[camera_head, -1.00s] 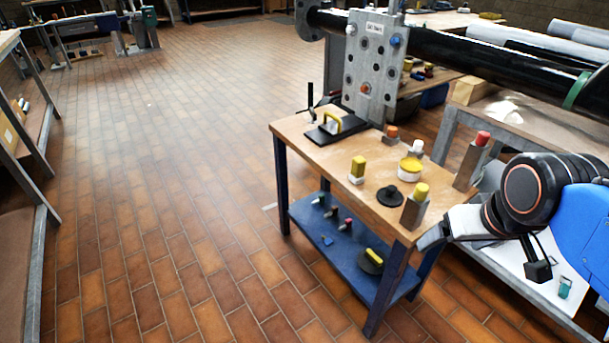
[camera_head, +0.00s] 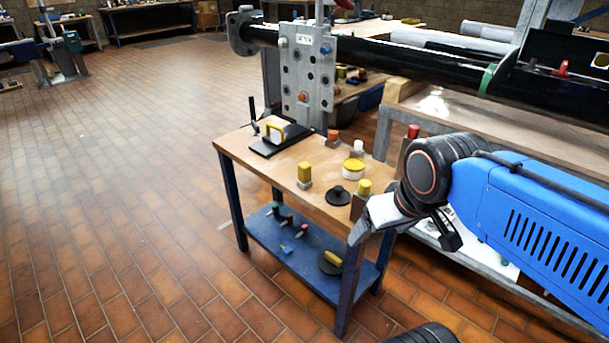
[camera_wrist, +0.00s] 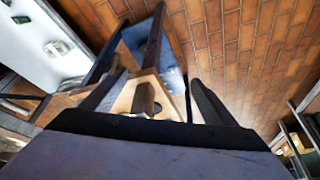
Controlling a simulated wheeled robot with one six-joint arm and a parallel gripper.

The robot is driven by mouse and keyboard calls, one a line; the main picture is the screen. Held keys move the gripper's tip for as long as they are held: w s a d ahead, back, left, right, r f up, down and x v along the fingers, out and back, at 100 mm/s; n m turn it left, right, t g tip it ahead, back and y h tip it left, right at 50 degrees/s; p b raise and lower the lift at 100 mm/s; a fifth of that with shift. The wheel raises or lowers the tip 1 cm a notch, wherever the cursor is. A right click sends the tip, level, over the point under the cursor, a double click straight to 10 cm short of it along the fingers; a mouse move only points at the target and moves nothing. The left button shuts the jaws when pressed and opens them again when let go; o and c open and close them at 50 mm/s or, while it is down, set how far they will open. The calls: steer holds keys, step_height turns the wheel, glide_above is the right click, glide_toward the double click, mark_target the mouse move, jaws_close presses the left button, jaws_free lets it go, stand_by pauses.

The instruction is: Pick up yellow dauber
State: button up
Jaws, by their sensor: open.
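A yellow-capped piece (camera_head: 364,187) stands upright in a grey block near the workbench's front right corner. A second yellow-topped piece (camera_head: 305,172) with a pale base stands nearer the left edge; I cannot tell for certain which is the dauber. My gripper (camera_head: 358,232) hangs by the front right corner of the bench, in front of the grey block and partly hiding it. In the wrist view my gripper (camera_wrist: 158,78) has its fingers spread apart and empty. A dark grey block (camera_wrist: 143,97) shows between them over the wooden top; its yellow cap is not discernible there.
The wooden bench top (camera_head: 322,205) also bears a black knobbed disc (camera_head: 338,196), a yellow-and-white round tub (camera_head: 353,167), and orange-, white- and red-topped pieces. A grey plate (camera_head: 306,75) with a black pipe stands behind. The floor (camera_head: 130,190) to the left is clear.

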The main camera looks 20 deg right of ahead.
steer(key=shift+c, duration=0.7)
steer(key=c, duration=0.5)
steer(key=w+r+m, duration=0.2)
steer(key=w+r, duration=0.1)
steer(key=w, duration=0.1)
steer(key=w+a+r+m+g, duration=0.1)
steer(key=w+r+m, duration=0.1)
steer(key=w, duration=0.3)
steer(key=w+a+r+m+g, duration=0.1)
steer(key=w+r+m, duration=0.1)
steer(key=w+r, duration=0.1)
steer(key=shift+w+a+r, duration=0.1)
steer(key=shift+w+r, duration=0.25)
steer(key=shift+w, duration=0.5)
steer(key=shift+c, duration=0.8)
step_height(320, 180, up, 2)
steer(key=m+g, duration=0.3)
steer(key=m, duration=0.4)
glide_above(305, 175)
steer(key=w, duration=0.2)
steer(key=f, duration=1.7)
steer(key=shift+d, duration=0.25)
